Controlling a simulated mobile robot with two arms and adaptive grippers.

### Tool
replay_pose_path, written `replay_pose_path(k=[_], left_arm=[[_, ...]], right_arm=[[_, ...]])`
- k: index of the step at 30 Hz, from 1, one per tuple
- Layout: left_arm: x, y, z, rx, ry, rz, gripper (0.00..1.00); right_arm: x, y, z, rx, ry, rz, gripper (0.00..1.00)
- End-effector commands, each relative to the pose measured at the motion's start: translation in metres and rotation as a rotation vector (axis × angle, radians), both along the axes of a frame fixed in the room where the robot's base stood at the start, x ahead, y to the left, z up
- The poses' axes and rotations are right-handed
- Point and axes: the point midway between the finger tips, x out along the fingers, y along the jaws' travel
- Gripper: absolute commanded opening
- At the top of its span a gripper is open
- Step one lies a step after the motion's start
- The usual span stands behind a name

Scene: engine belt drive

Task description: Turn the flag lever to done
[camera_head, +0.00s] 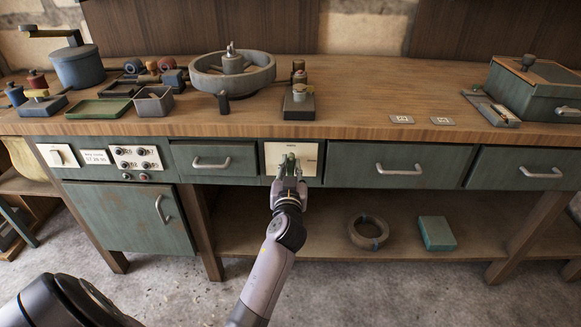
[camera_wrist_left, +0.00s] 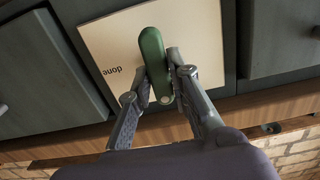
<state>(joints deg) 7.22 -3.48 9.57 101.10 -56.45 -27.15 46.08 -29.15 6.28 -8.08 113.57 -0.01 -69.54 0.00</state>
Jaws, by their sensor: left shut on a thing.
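The flag lever is a green, rounded bar (camera_wrist_left: 153,55) on a pale panel (camera_wrist_left: 100,38) in the left wrist view. The word "done" is printed upside down on the panel, to the left of the lever in that view. In the head view the panel (camera_head: 309,161) is set in the front of the bench, and the small green lever (camera_head: 287,160) is partly hidden by my gripper. My left gripper (camera_head: 289,173) is at the lever; its fingers (camera_wrist_left: 160,75) are shut on the lever, one on each side. My right gripper is not in view.
Drawers with metal handles (camera_head: 400,168) flank the panel. The wooden bench top (camera_head: 370,100) above carries a round basin (camera_head: 210,80), a small device (camera_head: 299,108) and trays. A ring coil (camera_head: 368,240) and a teal box (camera_head: 437,234) lie on the lower shelf.

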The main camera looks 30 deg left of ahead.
Motion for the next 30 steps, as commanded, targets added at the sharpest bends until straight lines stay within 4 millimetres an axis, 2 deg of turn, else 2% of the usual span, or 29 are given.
replay_pose_path(k=[8,17,30], left_arm=[[0.001,-0.001,0.002,0.147,0.086,0.000,0.00],[0.002,-0.003,0.002,0.386,0.232,-0.001,0.00],[0.004,-0.005,0.000,0.745,0.451,0.000,0.00]], right_arm=[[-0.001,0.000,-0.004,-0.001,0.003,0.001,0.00],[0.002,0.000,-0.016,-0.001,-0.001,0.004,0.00],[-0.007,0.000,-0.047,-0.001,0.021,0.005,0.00]])
